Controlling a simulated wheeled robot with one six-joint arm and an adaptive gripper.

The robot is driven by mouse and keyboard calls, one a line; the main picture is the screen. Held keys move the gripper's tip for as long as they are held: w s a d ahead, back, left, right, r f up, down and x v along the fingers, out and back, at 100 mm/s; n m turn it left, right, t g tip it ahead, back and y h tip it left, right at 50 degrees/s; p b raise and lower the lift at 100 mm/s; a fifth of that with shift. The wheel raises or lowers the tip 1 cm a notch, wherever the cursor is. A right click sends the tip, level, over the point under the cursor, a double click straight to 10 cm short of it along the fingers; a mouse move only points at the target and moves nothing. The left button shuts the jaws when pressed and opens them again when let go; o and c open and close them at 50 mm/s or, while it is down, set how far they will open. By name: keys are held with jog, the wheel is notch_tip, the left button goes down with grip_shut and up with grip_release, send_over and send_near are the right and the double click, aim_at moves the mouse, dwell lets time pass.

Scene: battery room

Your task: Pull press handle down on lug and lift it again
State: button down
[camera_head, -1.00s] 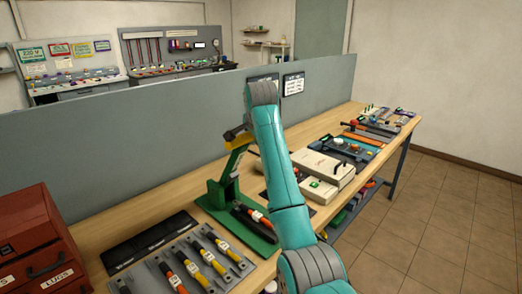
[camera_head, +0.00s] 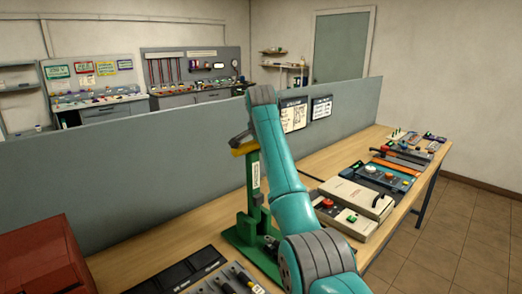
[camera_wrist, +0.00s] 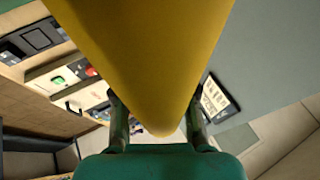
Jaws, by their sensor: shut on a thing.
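The green press (camera_head: 252,205) stands on the bench, partly behind my arm. Its lever is nearly upright, with a yellow handle (camera_head: 245,149) at the top. My gripper (camera_head: 240,138) is at that handle. In the wrist view, the yellow handle (camera_wrist: 150,55) fills the upper middle and runs down between the two dark fingers of my gripper (camera_wrist: 157,118), which is shut on it. The lug cannot be made out; the foot of the press is partly hidden by my arm.
A grey partition (camera_head: 110,180) runs close behind the press. A red box (camera_head: 40,260) stands at the left. A dark mat and tool tray (camera_head: 225,280) lie in front. Pale cases (camera_head: 355,200) and several tools lie to the right on the bench.

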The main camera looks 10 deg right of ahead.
jog(key=shift+w+r, duration=0.4)
jog(key=shift+r, duration=0.2)
jog(key=c, duration=1)
grip_release()
jog(key=shift+f, duration=0.15)
jog(key=shift+s+a+f, duration=0.1)
jog(key=v, duration=1.2)
jog(key=shift+s, duration=0.1)
